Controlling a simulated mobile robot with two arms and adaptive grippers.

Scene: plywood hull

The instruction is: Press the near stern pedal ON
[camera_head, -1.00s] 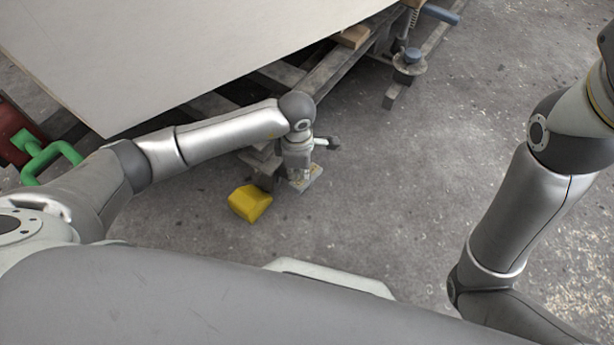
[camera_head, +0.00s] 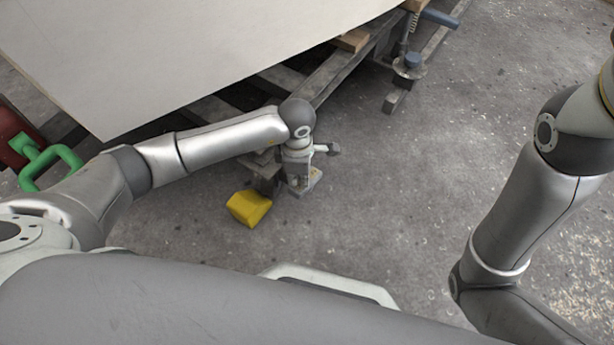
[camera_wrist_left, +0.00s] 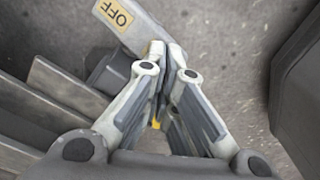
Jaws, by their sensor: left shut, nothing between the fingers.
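A flat grey pedal plate with a yellowish OFF label (camera_wrist_left: 118,14) shows at the top of the left wrist view. In the head view a light plate (camera_head: 314,180), apparently this pedal, is low beside the end of my left arm, partly hidden by it. My left gripper (camera_wrist_left: 167,48) is shut and empty. Its fingertips overlap the pedal's near end in the wrist view; I cannot tell whether they touch it. In the head view the left gripper (camera_head: 300,178) points down beside the pedal. My right gripper is out of view.
A yellow block (camera_head: 248,208) is on the floor left of the gripper. A large pale panel (camera_head: 190,50) lies over wooden beams. Another clamp-like assembly (camera_head: 407,68) stands farther back. A green handle (camera_head: 50,163) is at left.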

